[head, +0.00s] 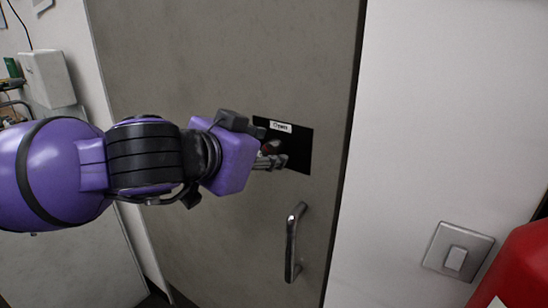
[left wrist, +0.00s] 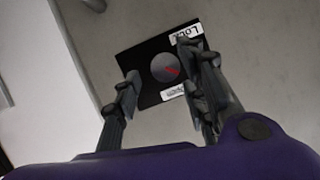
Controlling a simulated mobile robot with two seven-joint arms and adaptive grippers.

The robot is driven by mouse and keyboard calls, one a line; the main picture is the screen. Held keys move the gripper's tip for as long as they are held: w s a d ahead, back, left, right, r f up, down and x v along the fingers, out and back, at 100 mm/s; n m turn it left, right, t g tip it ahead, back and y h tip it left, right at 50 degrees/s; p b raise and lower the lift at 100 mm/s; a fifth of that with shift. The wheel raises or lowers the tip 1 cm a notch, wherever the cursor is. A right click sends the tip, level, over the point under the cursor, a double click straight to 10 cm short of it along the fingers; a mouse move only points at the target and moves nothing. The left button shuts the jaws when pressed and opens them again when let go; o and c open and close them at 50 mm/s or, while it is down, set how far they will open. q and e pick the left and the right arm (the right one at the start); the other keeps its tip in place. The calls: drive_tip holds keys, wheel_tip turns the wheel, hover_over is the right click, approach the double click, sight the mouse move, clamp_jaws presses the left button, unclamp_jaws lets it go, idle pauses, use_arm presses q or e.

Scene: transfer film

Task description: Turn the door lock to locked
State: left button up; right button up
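The lock is a black square plate (head: 297,150) on the grey door (head: 215,60), with a white label near its top in the head view. In the left wrist view the plate carries a round grey knob (left wrist: 163,67) with a red mark pointing to the lower right. A "Lock" label (left wrist: 187,33) and an "Open" label (left wrist: 173,92) sit on the plate there. My left gripper (head: 272,160) is in front of the plate, its fingers spread to either side of the knob. Contact cannot be told. My right gripper is not in view.
A metal door handle (head: 292,242) sticks out below the plate. A light switch (head: 457,251) is on the white wall at right, beside a red object (head: 522,268). A white box (head: 47,78) hangs at the left.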

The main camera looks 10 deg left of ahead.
sight(271, 152)
use_arm(q)
drive_tip(key=shift+w+f+b, duration=0.2)
drive_tip(key=shift+w+b, duration=0.15)
drive_tip(key=shift+b, duration=0.6)
drive_tip(key=shift+w+d, duration=0.2)
drive_tip(key=shift+w, duration=0.2)
drive_tip(key=shift+w+d+f+p, duration=0.2)
drive_tip(key=shift+w+p, duration=0.15)
drive_tip(key=shift+w, duration=0.35)
drive_tip(key=shift+s, duration=0.1)
drive_tip(key=shift+c, duration=0.6)
drive_tip(key=c, duration=0.6)
drive_tip(key=shift+f, duration=0.1)
clamp_jaws()
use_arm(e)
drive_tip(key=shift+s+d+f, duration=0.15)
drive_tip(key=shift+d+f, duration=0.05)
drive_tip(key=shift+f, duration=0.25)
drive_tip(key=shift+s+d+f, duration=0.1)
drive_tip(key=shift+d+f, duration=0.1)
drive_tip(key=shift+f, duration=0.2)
